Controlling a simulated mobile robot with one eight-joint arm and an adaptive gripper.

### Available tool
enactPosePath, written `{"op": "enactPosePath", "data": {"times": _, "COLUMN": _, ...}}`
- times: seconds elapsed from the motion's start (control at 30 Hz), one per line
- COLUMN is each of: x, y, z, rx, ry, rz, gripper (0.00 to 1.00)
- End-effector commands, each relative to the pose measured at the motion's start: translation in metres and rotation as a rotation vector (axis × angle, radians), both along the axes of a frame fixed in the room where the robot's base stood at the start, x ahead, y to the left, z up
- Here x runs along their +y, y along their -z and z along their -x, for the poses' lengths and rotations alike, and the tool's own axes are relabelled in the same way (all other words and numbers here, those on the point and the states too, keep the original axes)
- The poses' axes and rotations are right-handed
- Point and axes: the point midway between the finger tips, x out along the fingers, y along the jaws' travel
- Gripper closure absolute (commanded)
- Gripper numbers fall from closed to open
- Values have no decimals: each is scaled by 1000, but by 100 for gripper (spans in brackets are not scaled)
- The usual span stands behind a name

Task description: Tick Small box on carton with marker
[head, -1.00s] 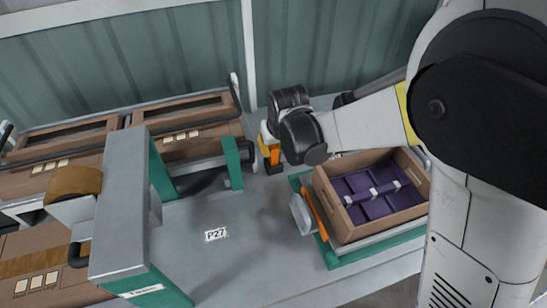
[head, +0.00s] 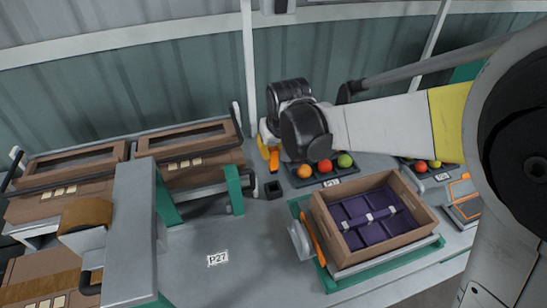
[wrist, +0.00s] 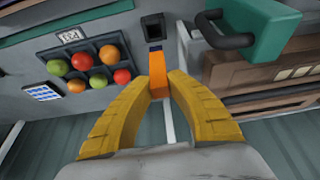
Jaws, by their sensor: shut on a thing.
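My gripper (wrist: 158,82) is shut on an orange marker (wrist: 157,72), which sticks out past the yellow fingertips in the wrist view. In the head view the marker (head: 274,163) shows below my wrist, above the back of the bench. Brown cartons (head: 200,154) with rows of small cream squares (head: 186,164) stand at the left, apart from my gripper. Another carton (head: 38,262) is at the front left. The wrist view shows carton fronts (wrist: 265,95) at the right. The print on the squares is too small to read.
A small black holder (head: 273,189) stands on the bench below the marker. A grey and green frame (head: 135,220) stands at left. The bench around the P27 label (head: 218,258) is clear.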

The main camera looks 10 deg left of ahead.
Motion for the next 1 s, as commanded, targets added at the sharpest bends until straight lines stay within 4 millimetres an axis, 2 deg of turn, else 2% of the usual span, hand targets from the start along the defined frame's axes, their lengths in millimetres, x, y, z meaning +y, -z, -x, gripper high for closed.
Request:
{"op": "enactPosePath", "data": {"times": 0.8, "x": 0, "y": -47, "z": 0, "rx": 0, "ry": 0, "rz": 0, "gripper": 100}}
{"op": "enactPosePath", "data": {"times": 1.0, "x": 0, "y": -49, "z": 0, "rx": 0, "ry": 0, "rz": 0, "gripper": 100}}
